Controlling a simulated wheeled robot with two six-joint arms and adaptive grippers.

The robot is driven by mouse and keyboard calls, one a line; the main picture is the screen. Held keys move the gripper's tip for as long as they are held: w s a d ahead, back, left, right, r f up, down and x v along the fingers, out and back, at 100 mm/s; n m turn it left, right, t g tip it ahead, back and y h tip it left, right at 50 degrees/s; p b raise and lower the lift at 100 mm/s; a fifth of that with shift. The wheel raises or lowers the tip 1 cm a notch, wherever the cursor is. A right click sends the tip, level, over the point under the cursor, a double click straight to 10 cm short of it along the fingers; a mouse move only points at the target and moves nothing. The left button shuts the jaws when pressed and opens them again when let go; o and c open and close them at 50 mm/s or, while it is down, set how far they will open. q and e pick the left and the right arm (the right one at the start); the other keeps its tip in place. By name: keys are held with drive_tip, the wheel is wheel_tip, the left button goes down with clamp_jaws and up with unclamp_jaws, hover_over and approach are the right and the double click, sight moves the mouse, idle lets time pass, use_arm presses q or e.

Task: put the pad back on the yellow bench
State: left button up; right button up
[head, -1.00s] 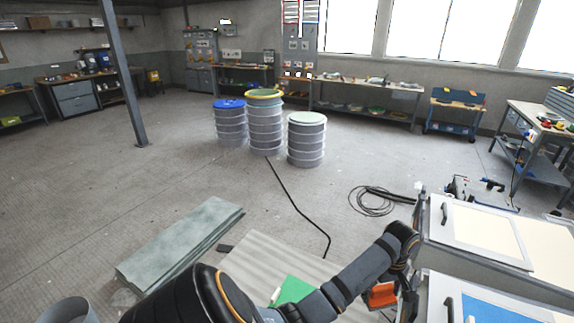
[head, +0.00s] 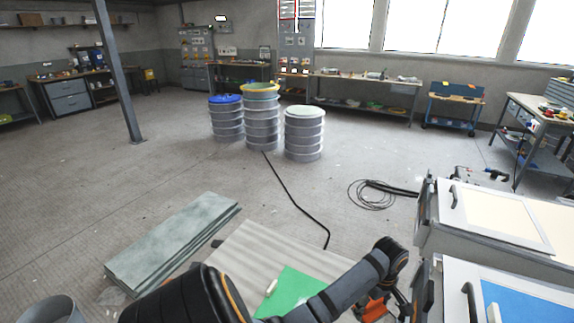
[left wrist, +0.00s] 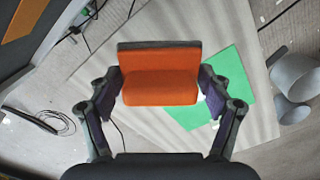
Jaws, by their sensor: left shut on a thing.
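An orange pad (left wrist: 160,87) with a dark grey layer along its upper edge is between the fingers of my left gripper (left wrist: 160,90). The fingers press on its two short sides, and it is held above the floor. In the head view the left gripper (head: 385,303) is low right of centre, partly behind my arm, with a bit of the orange pad (head: 373,310) showing. I cannot pick out a yellow bench with certainty. My right gripper is not in view.
Light fronts with a cream panel (head: 498,222) and a blue panel (head: 528,306) stand close on the right. A green sheet (head: 300,285) lies on a pale ribbed board (head: 250,255). Drums (head: 304,135), a cable coil (head: 370,195) and a post (head: 118,75) stand around open floor.

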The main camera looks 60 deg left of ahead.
sight(365, 316)
use_arm(q)
drive_tip(key=s+f, duration=0.1)
drive_tip(key=s+f+n+b, duration=0.1)
drive_tip(key=f, duration=0.1)
drive_tip(key=f+n, duration=0.1)
drive_tip(key=shift+s+d+f, duration=0.3)
drive_tip(key=shift+s+d, duration=0.05)
drive_tip(key=shift+s, duration=0.05)
drive_tip(key=shift+s+n, duration=0.1)
drive_tip(key=shift+n, duration=0.2)
drive_tip(key=shift+f, duration=0.2)
wheel_tip(365, 316, down, 6)
drive_tip(key=shift+r, duration=0.2)
drive_tip(key=shift+f, duration=1.95)
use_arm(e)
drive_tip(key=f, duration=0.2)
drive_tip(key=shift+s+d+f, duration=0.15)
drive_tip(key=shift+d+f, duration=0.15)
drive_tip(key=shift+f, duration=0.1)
use_arm(q)
drive_tip(key=shift+f, duration=0.15)
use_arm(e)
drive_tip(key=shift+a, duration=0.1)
